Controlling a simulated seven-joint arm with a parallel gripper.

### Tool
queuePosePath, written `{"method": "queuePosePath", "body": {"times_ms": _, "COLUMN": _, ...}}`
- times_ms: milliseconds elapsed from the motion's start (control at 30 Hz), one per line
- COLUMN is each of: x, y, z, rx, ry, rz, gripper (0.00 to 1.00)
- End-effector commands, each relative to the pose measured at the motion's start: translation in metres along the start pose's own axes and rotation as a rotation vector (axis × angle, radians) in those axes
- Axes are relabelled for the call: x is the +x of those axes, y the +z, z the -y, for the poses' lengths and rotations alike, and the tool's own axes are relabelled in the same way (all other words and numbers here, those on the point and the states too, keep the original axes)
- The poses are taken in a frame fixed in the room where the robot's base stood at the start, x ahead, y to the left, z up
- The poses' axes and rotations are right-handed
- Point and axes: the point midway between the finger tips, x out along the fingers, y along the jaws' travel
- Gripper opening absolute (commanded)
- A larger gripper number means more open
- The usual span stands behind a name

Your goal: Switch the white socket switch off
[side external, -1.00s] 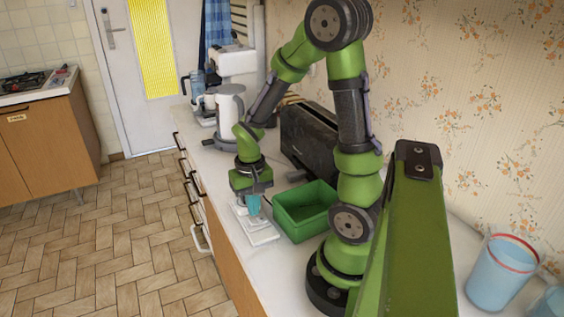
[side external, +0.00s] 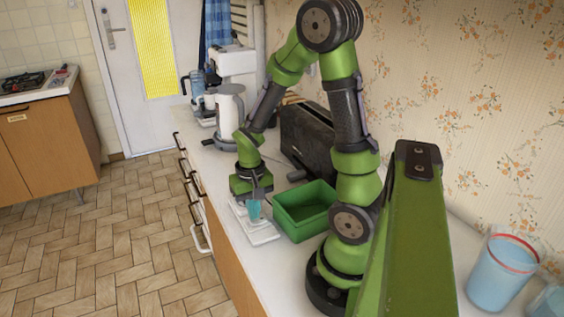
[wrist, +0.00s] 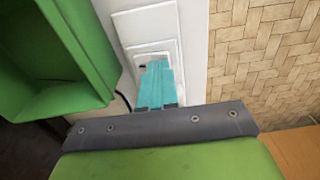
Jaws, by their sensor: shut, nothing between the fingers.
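The white socket panel (side external: 262,238) lies flat on the counter near its front edge. In the wrist view the panel (wrist: 143,22) has a raised square part around the spot under my fingertips. My gripper (side external: 253,212) points down over the panel, with its teal fingers shut and empty. In the wrist view the fingers (wrist: 156,82) cover much of the raised square, so the state of the switch is hidden. I cannot tell whether the fingertips touch it.
A green open box (side external: 304,212) stands close to the right of the panel, also seen in the wrist view (wrist: 62,60). Blue cups (side external: 502,272) are at the right. A dark cable (wrist: 125,100) runs beside the panel.

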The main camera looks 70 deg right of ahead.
Motion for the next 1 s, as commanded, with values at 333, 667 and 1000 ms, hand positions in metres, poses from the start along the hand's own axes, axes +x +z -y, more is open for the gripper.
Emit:
{"method": "queuePosePath", "body": {"times_ms": 333, "x": 0.005, "y": 0.0, "z": 0.0, "rx": 0.0, "ry": 0.0, "rz": 0.0, "gripper": 0.0}}
{"method": "queuePosePath", "body": {"times_ms": 667, "x": 0.011, "y": 0.001, "z": 0.0, "rx": 0.001, "ry": 0.001, "rz": 0.001, "gripper": 0.0}}
{"method": "queuePosePath", "body": {"times_ms": 1000, "x": -0.002, "y": -0.001, "z": 0.0, "rx": 0.0, "ry": -0.001, "rz": -0.004, "gripper": 0.0}}
